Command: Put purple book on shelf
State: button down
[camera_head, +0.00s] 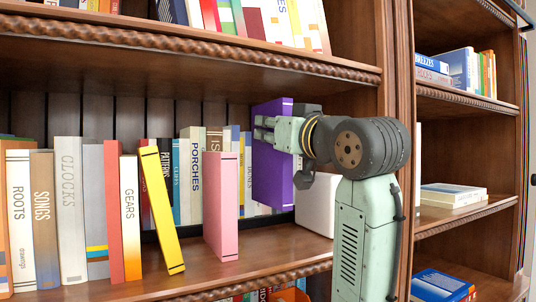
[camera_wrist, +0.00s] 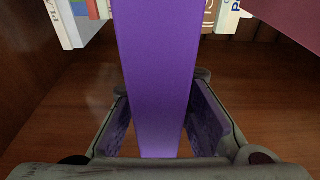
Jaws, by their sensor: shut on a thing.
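The purple book (camera_head: 270,170) is upright in the head view, at the right part of the middle shelf (camera_head: 215,272). My gripper (camera_head: 272,130) is shut on it from the right, with a finger across the upper part of its side. In the wrist view the purple book (camera_wrist: 158,80) runs down the middle between the two fingers of my gripper (camera_wrist: 158,120). Whether the book's bottom edge touches the shelf is hard to tell.
A pink book (camera_head: 221,205) and a leaning yellow book (camera_head: 161,208) stand forward on the shelf. Several books line the back and left. A white block (camera_head: 318,205) is right of the purple book, near the wooden upright (camera_head: 394,90). The shelf front between pink book and block is clear.

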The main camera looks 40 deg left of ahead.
aim_at(268, 166)
jog(key=f, duration=0.2)
jog(key=f+p, duration=0.1)
jog(key=f, duration=0.3)
jog(key=shift+w+a, duration=0.15)
jog(key=shift+a, duration=0.25)
jog(key=shift+a+f+p, duration=0.1)
jog(key=shift+f+p, duration=0.15)
jog(key=shift+p, duration=0.3)
jog(key=shift+f, duration=0.2)
jog(key=shift+w+f, duration=0.1)
jog(key=shift+f, duration=0.1)
jog(key=c, duration=1.5)
grip_release()
